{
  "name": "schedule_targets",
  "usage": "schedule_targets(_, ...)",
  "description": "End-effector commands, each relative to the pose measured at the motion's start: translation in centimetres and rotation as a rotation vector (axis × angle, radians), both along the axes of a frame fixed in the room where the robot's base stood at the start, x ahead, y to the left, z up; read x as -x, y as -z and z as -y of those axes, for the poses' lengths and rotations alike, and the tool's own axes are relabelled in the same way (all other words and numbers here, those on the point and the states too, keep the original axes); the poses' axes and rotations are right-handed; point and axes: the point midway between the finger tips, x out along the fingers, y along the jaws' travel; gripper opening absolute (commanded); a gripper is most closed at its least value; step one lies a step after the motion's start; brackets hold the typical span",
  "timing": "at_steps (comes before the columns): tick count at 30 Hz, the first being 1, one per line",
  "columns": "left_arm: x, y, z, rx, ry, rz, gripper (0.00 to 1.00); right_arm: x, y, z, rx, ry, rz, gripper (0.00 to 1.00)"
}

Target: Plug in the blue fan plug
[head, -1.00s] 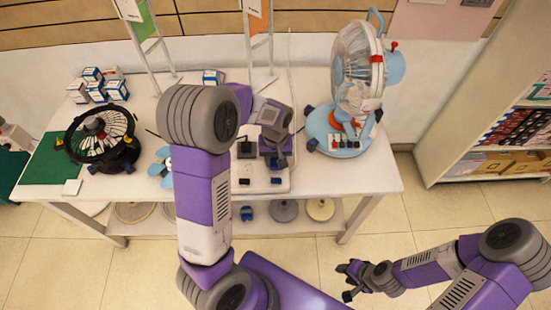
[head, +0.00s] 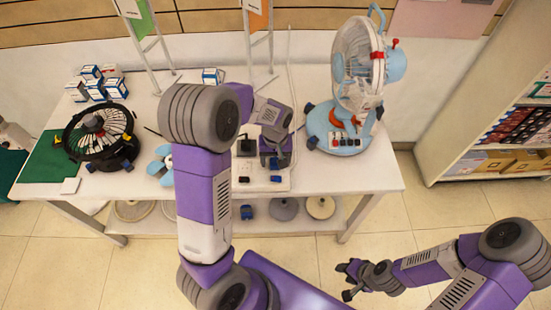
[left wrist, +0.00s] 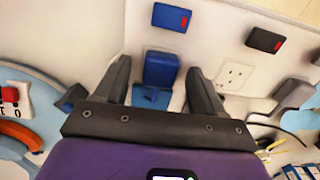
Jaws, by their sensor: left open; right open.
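In the left wrist view a blue plug (left wrist: 161,69) stands between the two fingers of my left gripper (left wrist: 161,82). The fingers are open, with a gap on each side of the plug. A white socket (left wrist: 235,77) with dark holes is to the right of the fingers, on the white board (left wrist: 212,42). In the head view my left gripper (head: 277,160) points down over the board on the table. My right gripper (head: 347,281) is open and empty, away from the table.
A blue switch box (left wrist: 171,17) and a dark one with red (left wrist: 264,40) sit on the board. A grey block (left wrist: 292,93) is near the socket. A large light-blue fan (head: 358,70) stands right of my left gripper; a black fan (head: 100,135) is at the left.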

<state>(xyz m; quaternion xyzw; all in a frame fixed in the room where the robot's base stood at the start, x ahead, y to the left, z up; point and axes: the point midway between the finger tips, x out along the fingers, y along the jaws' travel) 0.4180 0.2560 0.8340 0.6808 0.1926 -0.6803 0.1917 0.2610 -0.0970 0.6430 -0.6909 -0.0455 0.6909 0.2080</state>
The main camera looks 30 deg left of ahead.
Motion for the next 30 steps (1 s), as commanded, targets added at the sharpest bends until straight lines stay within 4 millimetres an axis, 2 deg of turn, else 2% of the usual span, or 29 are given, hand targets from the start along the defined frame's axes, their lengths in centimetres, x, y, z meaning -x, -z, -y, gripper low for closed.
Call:
schedule_targets(5,0.0,-0.1,0.0,0.0,0.0,0.0,0.69,0.0,0.0,0.0,0.0,0.0,0.0,0.43)
schedule_targets(8,0.0,-0.8,0.0,0.0,0.0,0.001,0.69,0.0,-0.3,0.0,0.0,0.0,0.0,0.43)
schedule_targets(15,-0.1,-5.0,0.0,0.0,0.0,0.005,0.69,0.0,-1.7,0.0,0.0,0.0,0.0,0.43)
schedule_targets(21,0.0,-7.2,0.0,0.0,0.001,0.002,0.69,0.0,-2.4,0.0,0.0,0.0,0.0,0.43)
schedule_targets(30,0.0,-7.6,0.0,0.0,0.0,0.0,0.69,0.0,-2.4,0.0,0.0,0.0,0.0,0.43)
